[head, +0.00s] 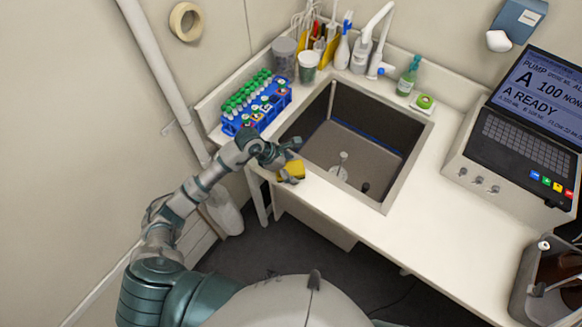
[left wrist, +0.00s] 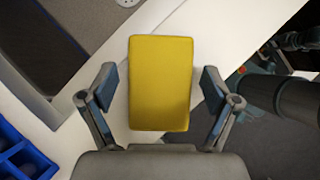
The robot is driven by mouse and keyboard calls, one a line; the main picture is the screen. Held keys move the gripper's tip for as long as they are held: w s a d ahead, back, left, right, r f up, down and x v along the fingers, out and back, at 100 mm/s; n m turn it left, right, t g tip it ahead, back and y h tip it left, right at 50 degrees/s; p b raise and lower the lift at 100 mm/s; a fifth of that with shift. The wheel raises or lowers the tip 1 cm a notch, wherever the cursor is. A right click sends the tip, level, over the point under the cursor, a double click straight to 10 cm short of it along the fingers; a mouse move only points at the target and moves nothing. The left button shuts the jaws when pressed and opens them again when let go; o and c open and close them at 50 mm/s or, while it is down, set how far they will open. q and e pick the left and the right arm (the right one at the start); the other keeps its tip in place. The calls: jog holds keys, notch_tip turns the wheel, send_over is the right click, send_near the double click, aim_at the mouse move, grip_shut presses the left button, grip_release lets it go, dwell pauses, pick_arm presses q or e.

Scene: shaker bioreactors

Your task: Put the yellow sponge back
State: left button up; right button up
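The yellow sponge (head: 293,171) is at the front edge of the white counter, left of the sink's front corner. In the left wrist view the sponge (left wrist: 160,83) lies lengthwise between the two fingers of my left gripper (left wrist: 158,88). A gap shows on each side between the finger pads and the sponge, so the gripper is open around it. In the head view my left gripper (head: 283,157) covers part of the sponge. I cannot tell whether the sponge rests fully on the counter. My right gripper is not in view.
A blue rack (head: 257,119) of green-capped tubes stands left of the sink (head: 409,155). Cups and bottles line the back. A green round item (head: 424,103) sits by the sink's back right corner. A pump unit (head: 495,170) stands at right.

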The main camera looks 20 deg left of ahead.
pick_arm(q)
jog(key=shift+a+r, duration=0.1)
jog(key=b+v, duration=0.1)
jog(key=v, duration=1.1)
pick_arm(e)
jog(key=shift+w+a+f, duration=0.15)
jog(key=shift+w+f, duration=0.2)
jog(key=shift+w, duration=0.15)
pick_arm(q)
jog(key=shift+s, duration=0.1)
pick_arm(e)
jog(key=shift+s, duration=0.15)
